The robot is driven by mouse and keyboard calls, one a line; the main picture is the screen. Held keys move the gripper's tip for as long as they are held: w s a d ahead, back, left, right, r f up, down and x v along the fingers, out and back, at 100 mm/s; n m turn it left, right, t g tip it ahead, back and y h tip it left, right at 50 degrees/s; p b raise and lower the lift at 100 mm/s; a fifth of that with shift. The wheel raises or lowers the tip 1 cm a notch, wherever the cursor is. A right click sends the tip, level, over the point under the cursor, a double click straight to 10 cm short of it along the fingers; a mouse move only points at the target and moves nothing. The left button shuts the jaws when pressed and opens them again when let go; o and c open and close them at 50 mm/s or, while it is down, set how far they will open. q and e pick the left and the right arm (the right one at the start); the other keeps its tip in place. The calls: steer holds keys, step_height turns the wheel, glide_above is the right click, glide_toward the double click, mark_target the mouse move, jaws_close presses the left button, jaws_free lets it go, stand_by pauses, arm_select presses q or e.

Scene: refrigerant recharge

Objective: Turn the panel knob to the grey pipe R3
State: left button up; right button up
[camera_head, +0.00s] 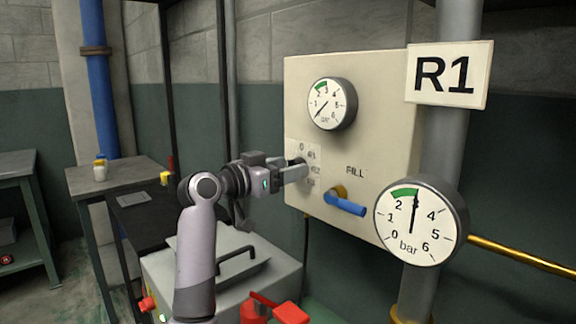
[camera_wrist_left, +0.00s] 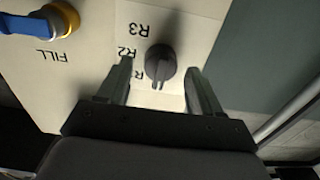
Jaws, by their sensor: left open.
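The dark panel knob (camera_wrist_left: 160,62) sits on the cream panel (camera_head: 372,95), with the printed labels R1, R2 and R3 (camera_wrist_left: 144,29) beside it. I cannot tell which label it points to. My left gripper (camera_head: 297,170) is open in front of the panel at the knob. In the left wrist view its two fingers stand on either side of the knob, with gaps showing. In the head view the fingers partly hide the knob. A grey pipe (camera_head: 460,25) at the right carries an R1 sign (camera_head: 448,75). No R3 pipe is in view.
A blue-handled FILL valve (camera_head: 345,205) juts out below right of the knob. A small gauge (camera_head: 331,104) is above it, and a large gauge (camera_head: 421,221) is on the grey pipe. A grey case (camera_head: 270,268) and red valve handle (camera_head: 290,312) are below. A blue pipe (camera_head: 99,75) stands left.

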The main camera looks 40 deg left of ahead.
arm_select(q)
steer(key=shift+w, duration=0.3)
steer(key=c, duration=1)
steer(key=shift+c, duration=0.2)
